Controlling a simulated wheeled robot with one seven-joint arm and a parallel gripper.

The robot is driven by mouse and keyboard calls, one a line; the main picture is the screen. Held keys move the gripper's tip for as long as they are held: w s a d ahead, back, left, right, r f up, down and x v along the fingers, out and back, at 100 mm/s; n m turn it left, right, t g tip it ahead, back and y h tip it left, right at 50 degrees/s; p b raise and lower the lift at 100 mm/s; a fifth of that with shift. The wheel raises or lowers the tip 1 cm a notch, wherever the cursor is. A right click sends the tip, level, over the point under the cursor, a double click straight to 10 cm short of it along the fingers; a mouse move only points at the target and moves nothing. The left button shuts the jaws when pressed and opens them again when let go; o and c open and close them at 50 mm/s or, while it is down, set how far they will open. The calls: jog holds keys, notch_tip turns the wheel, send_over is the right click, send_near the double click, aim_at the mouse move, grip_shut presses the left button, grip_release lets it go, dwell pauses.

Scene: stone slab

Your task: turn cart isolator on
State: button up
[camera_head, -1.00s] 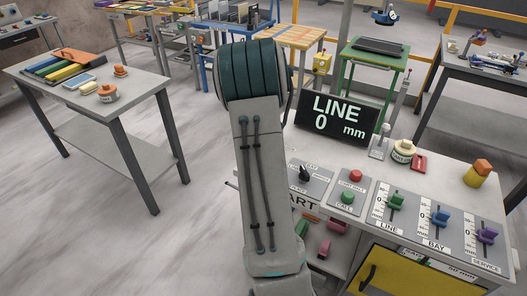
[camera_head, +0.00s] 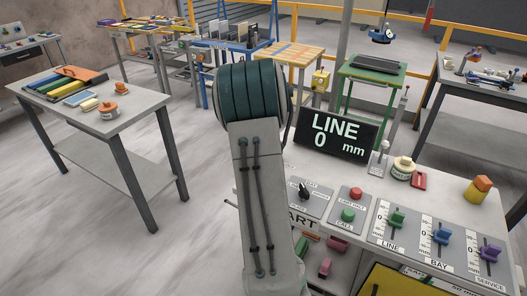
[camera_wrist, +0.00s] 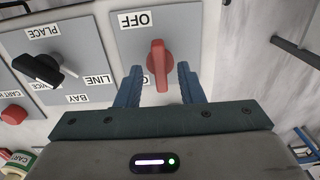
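The red isolator knob (camera_wrist: 157,65) sits on a grey plate (camera_wrist: 200,30) in the wrist view, which shows the panel upside down. Its long grip runs up and down the picture. An OFF label (camera_wrist: 136,20) is beside its upper end. A second label by its lower end is mostly hidden behind a finger. My gripper (camera_wrist: 160,72) is open, with one blue finger on each side of the knob. Gaps show between fingers and knob, so I see no clear contact. In the head view my arm hides the gripper and the isolator.
Left in the wrist view are a black selector knob (camera_wrist: 40,68) and a red button (camera_wrist: 14,114). The head view shows the console's green (camera_head: 396,219), blue (camera_head: 442,236) and purple (camera_head: 489,253) sliders and a LINE 0 mm display (camera_head: 337,135).

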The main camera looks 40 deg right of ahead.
notch_tip(320, 180, up, 13)
jog(key=shift+b, duration=0.45)
jog(key=shift+f, duration=0.1)
jog(key=s+a+r+n+t, duration=0.1)
jog(key=s+a+n, duration=0.45)
jog(key=a, duration=0.65)
jog(key=s+a+r+n+t, duration=0.15)
jog(key=s+a+n, duration=0.35)
jog(key=a, duration=0.7)
jog(key=s+a+f+n, duration=0.3)
jog(key=s+a, duration=0.3)
jog(key=s, duration=0.3)
jog(key=shift+f, duration=0.15)
jog(key=shift+t, duration=0.25)
